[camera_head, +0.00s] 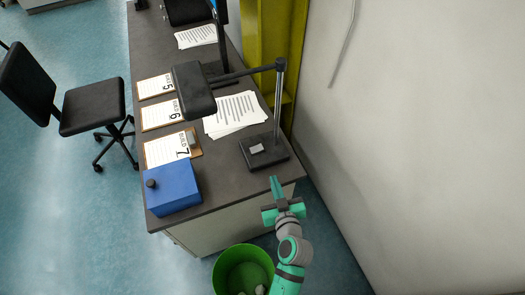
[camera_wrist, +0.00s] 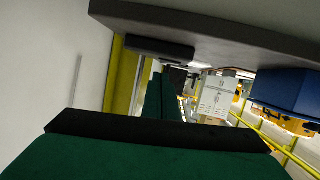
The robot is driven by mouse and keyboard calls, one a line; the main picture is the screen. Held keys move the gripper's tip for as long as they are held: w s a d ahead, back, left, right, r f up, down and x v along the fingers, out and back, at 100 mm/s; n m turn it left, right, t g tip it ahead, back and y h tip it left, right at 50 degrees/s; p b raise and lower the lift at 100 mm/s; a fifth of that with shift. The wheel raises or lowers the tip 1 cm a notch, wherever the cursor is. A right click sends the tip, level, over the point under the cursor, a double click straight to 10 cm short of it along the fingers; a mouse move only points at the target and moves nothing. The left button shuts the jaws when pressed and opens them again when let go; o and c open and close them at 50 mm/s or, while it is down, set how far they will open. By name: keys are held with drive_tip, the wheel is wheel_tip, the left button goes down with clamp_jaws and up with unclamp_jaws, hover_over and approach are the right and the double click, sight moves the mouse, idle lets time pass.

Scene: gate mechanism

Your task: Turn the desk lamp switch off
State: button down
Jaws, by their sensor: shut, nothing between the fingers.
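The black desk lamp has a square base (camera_head: 250,162) at the near right corner of the desk, and its shade (camera_head: 193,90) reaches left over the papers. A small light grey switch (camera_head: 256,148) sits on top of the base. My green gripper (camera_head: 275,182) is shut and empty, just in front of the base at the desk's near edge; I cannot tell whether it touches anything. In the wrist view, the gripper fingers (camera_wrist: 162,98) point away, below a dark flat block (camera_wrist: 160,48) that looks like the lamp base. The switch does not show there.
The desk (camera_head: 225,193) holds a blue box (camera_head: 173,188), papers (camera_head: 235,112) and several clipboards (camera_head: 165,150). A green bin (camera_head: 228,270) stands on the floor below my gripper. A white wall (camera_head: 400,150) and a yellow frame (camera_head: 268,40) bound the right side.

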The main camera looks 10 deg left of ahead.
drive_tip(key=w+a+r+n+y, duration=0.2)
drive_tip(key=w+r, duration=0.2)
drive_tip(key=w, duration=0.1)
drive_tip(key=shift+a+r+g, duration=0.2)
drive_tip(key=shift+a+g, duration=0.1)
drive_tip(key=shift+w, duration=0.1)
hover_over(262, 156)
drive_tip(key=f, duration=0.2)
drive_tip(key=shift+a+f, duration=0.25)
drive_tip(key=shift+f, duration=0.05)
drive_tip(key=shift+d+f, duration=0.25)
drive_tip(key=shift+f, duration=1.65)
